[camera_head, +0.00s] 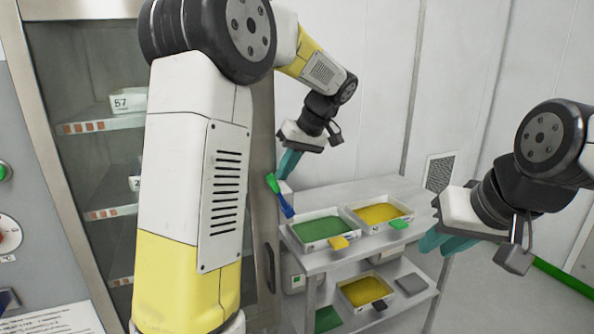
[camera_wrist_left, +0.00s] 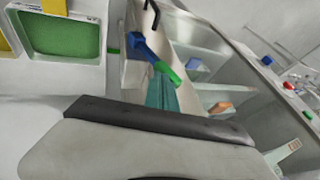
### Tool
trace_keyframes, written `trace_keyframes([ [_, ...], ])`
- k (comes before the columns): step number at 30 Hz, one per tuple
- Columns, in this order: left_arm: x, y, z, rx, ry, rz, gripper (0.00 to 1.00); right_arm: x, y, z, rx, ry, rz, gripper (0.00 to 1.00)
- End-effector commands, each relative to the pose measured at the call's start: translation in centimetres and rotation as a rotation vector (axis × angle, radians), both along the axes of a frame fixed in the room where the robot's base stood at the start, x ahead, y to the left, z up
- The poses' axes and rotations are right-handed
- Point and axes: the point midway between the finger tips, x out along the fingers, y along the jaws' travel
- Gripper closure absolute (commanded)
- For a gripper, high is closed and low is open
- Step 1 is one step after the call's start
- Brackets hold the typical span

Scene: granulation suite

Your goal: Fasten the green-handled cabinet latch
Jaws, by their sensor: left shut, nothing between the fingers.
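The cabinet latch has a green handle end (camera_head: 272,182) and a blue part (camera_head: 286,205) at the edge of the tall cabinet, left of the trolley. In the left wrist view its blue part (camera_wrist_left: 145,46) and green handle (camera_wrist_left: 168,73) stand just beyond the fingertips. My left gripper (camera_head: 287,166) is shut and empty, its teal fingers pointing down beside the green handle. Its fingers also show in the left wrist view (camera_wrist_left: 162,94); whether they touch the handle I cannot tell. My right gripper (camera_head: 440,242) hangs at the right, and its finger gap is unclear.
The glass-fronted cabinet (camera_head: 48,98) holds shelves with white bins (camera_head: 128,101), partly hidden by my left arm. A metal trolley (camera_head: 342,187) carries a green-filled tray (camera_head: 318,228) and a yellow-filled tray (camera_head: 380,214), with more below. Floor at the right is clear.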

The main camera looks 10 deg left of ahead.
Motion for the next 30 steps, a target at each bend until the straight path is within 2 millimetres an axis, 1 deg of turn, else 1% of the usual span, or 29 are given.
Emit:
trace_keyframes([
  [5, -0.8, 1.1, -0.1, -0.066, -0.045, 0.004, 1.0, 0.0, 0.0, 0.0, 0.0, 0.0, 0.0, 0.76],
  [14, -2.6, 3.8, -1.1, -0.273, -0.186, 0.008, 1.0, 0.0, 0.0, 0.0, 0.0, 0.0, 0.0, 0.76],
  [24, -4.5, 6.7, -3.6, -0.54, -0.367, 0.01, 1.0, 0.0, 0.0, 0.0, 0.0, 0.0, 0.0, 0.76],
  [30, -5.3, 7.8, -5.5, -0.534, -0.36, 0.005, 1.0, 0.0, 0.0, 0.0, 0.0, 0.0, 0.0, 0.76],
])
